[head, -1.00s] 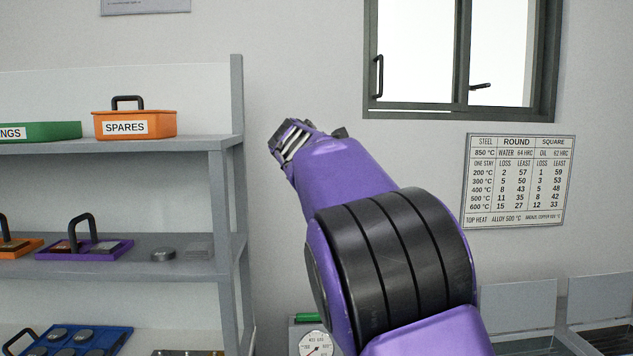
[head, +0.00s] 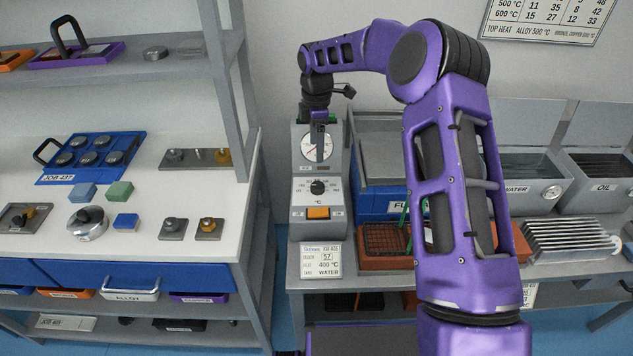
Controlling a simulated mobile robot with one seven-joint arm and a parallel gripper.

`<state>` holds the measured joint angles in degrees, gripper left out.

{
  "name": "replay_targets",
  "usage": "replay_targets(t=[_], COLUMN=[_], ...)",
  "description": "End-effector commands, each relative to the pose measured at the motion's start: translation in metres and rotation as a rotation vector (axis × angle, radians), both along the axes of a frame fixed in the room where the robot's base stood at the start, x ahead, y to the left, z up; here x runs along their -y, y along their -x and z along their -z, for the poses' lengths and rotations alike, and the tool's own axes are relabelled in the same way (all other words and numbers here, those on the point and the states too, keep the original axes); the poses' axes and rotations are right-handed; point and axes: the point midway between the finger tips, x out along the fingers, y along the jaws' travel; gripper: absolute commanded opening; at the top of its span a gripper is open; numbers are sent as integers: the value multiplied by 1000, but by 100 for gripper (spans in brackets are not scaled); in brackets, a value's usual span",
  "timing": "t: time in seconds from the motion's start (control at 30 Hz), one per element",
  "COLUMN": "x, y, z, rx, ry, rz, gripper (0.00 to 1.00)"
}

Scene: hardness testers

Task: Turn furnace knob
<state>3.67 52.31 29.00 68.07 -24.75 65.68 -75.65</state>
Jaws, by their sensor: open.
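The furnace control box (head: 303,222) stands on the right bench, with a white dial gauge on top. Its black knob (head: 317,187) sits on a white scale plate below the gauge, above an orange button (head: 318,212). My gripper (head: 320,150) points down in front of the gauge, above the knob and apart from it in the picture. Its fingers are seen edge-on and nothing shows between them. A job card (head: 321,262) below the box reads 400 °C and WATER. The blue furnace (head: 375,200) to the right is partly hidden by my arm.
Water (head: 520,185) and oil (head: 600,180) tanks stand at the right. A brown tray (head: 385,262) and a metal rack (head: 570,238) lie in front. The left shelf unit (head: 262,215) stands close to the control box and holds blocks and a blue tray (head: 60,176).

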Motion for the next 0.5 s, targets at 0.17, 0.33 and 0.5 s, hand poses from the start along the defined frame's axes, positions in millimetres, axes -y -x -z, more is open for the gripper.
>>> replay_targets(t=[0.17, 0.33, 0.5], x=[0, 0, 0], y=[0, 0, 0], z=[42, 80, 112], rx=[-2, -2, -1], ry=[0, 0, 2], rz=[0, 1, 1], gripper=[82, 82, 82])
